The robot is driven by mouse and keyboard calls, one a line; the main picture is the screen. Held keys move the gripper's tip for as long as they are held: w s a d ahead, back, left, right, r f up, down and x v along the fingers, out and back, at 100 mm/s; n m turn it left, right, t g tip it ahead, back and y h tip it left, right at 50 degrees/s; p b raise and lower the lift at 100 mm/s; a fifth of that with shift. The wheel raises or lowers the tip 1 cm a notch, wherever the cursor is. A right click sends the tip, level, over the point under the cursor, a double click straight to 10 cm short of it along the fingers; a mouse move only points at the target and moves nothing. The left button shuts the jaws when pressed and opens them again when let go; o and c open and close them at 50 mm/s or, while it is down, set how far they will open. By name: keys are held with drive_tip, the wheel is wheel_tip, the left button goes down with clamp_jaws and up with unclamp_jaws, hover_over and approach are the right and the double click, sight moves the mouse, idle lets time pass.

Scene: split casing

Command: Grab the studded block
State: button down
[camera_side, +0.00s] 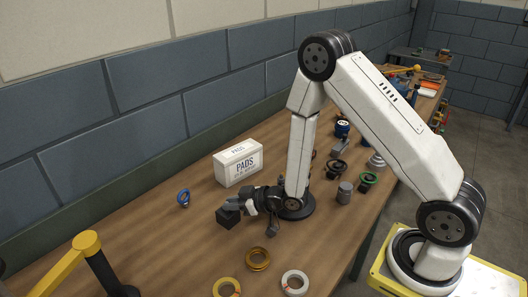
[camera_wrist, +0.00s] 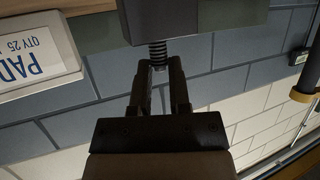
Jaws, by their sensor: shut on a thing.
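The studded block is a dark, squarish block (camera_side: 228,219) on the wooden table in the side view. In the wrist view the block (camera_wrist: 195,20) fills the top middle, and its ribbed stud (camera_wrist: 158,52) points toward me. My gripper (camera_wrist: 160,68) has its two fingers on either side of the stud and is shut on it. In the side view my gripper (camera_side: 235,205) reaches in low from the right, at the block. The stud is hidden there, and I cannot tell whether the block's underside touches the table.
A white pads box (camera_side: 238,163) stands behind, near the wall; it also shows in the wrist view (camera_wrist: 38,55). A blue ring-shaped item (camera_side: 184,197) lies to the left. Tape rolls (camera_side: 258,259) lie in front. A yellow-topped post (camera_side: 87,243) stands front left.

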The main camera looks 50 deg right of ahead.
drive_tip(key=shift+r, duration=0.25)
wheel_tip(320, 180, up, 10)
drive_tip(key=shift+f, duration=0.2)
idle(0.6)
idle(0.7)
